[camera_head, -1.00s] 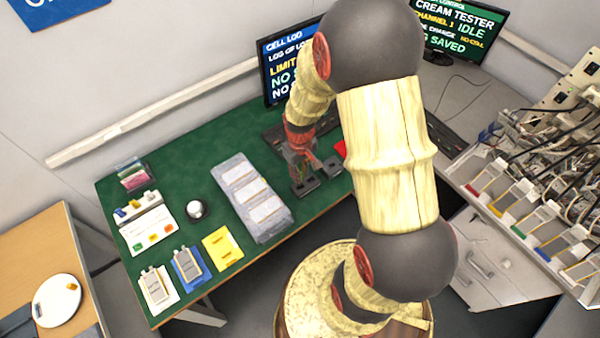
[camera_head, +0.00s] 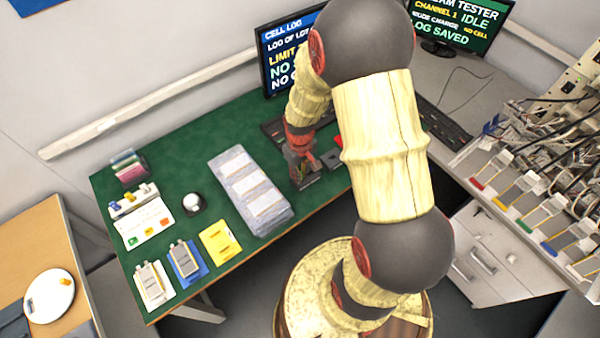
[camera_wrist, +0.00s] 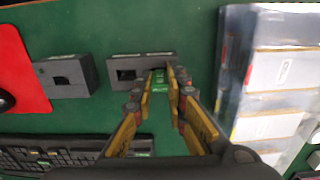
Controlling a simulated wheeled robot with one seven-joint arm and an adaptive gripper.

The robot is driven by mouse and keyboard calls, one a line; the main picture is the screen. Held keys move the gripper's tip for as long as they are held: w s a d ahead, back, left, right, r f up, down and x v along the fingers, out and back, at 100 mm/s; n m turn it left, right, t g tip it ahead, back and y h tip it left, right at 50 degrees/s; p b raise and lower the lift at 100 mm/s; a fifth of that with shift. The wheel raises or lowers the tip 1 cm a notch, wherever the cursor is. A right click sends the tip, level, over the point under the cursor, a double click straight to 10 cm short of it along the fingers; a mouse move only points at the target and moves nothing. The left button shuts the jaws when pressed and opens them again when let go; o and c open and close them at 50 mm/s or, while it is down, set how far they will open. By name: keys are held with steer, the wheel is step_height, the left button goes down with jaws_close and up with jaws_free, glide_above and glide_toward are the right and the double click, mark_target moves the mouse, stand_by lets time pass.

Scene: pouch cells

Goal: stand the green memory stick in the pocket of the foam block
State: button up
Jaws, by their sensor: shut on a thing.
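The green memory stick (camera_wrist: 159,83) is a small green piece between my fingertips in the wrist view, mostly hidden by them. My gripper (camera_wrist: 161,80) is shut on it, at the right part of a dark grey foam block (camera_wrist: 138,65). A square dark pocket opening shows in the block's left part. I cannot tell whether the stick is inside an opening or above the block. In the head view my gripper (camera_head: 302,180) is low at that block, near the table's front edge, and the stick cannot be made out.
Another dark block (camera_wrist: 70,75) stands left of the foam block, beside a red mat (camera_wrist: 22,75). A keyboard (camera_wrist: 60,150) lies near them. A clear tray of pouch cells (camera_wrist: 232,70) is close on the right. Green table (camera_wrist: 190,20) is bare between.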

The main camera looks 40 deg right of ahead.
steer(key=shift+f, duration=0.1)
steer(key=o, duration=0.8)
steer(key=shift+o, duration=0.3)
step_height(320, 180, up, 12)
stand_by(0.4)
